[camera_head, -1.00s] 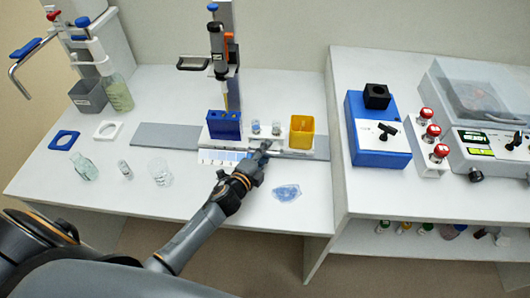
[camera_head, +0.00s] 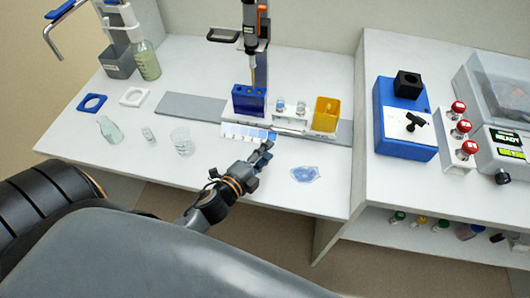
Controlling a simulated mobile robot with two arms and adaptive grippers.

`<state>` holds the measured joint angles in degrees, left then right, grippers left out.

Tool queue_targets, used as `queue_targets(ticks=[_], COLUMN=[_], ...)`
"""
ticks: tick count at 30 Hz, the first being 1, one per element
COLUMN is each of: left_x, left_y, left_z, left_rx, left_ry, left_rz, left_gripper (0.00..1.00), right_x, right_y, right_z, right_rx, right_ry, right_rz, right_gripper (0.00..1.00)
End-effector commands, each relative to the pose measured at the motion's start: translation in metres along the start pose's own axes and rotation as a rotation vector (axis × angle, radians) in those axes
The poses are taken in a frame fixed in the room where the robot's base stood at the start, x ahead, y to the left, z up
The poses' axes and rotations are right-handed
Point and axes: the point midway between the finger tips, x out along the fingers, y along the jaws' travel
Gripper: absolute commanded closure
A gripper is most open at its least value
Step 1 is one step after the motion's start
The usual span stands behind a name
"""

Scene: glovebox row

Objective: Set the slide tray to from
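The slide tray is a white carriage (camera_head: 291,123) on a grey rail (camera_head: 190,105) on the left bench. It sits right of the rail's middle, with rail showing at both ends. It carries a blue block (camera_head: 249,101), two small vials (camera_head: 281,104) and a yellow bin (camera_head: 326,114). A strip with blue-shaded patches (camera_head: 247,133) runs along its front left. My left gripper (camera_head: 265,151) is just in front of the tray, seemingly apart from it. Its fingers are small and dark, and their opening is unclear. My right gripper is not in view.
A pipette (camera_head: 251,35) stands above the blue block. A clear beaker (camera_head: 181,141), a flask (camera_head: 109,130) and a small vial (camera_head: 148,134) stand at left. A blue patch (camera_head: 305,174) lies right of my gripper. A blue box (camera_head: 403,119) sits on the right bench.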

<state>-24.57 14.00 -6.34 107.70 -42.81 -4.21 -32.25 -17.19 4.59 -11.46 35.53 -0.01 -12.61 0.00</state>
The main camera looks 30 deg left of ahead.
Motion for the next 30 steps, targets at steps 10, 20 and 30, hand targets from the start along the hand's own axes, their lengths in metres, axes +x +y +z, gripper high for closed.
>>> queue_targets(ticks=[10, 20, 30], left_x=[0.022, 0.051, 0.122], left_y=[-0.033, -0.059, -0.073], left_z=[0.026, 0.041, 0.044], left_rx=[0.036, 0.07, 0.068], left_ry=[-0.037, -0.055, -0.055], left_rz=[-0.129, -0.199, -0.198], left_gripper=[1.0, 1.0, 1.0], right_x=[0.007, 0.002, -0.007], right_y=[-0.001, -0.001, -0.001], right_z=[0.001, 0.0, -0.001], right_rx=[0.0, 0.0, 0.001], right_ry=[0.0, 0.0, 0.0], right_rz=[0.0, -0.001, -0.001], right_gripper=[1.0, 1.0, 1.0])
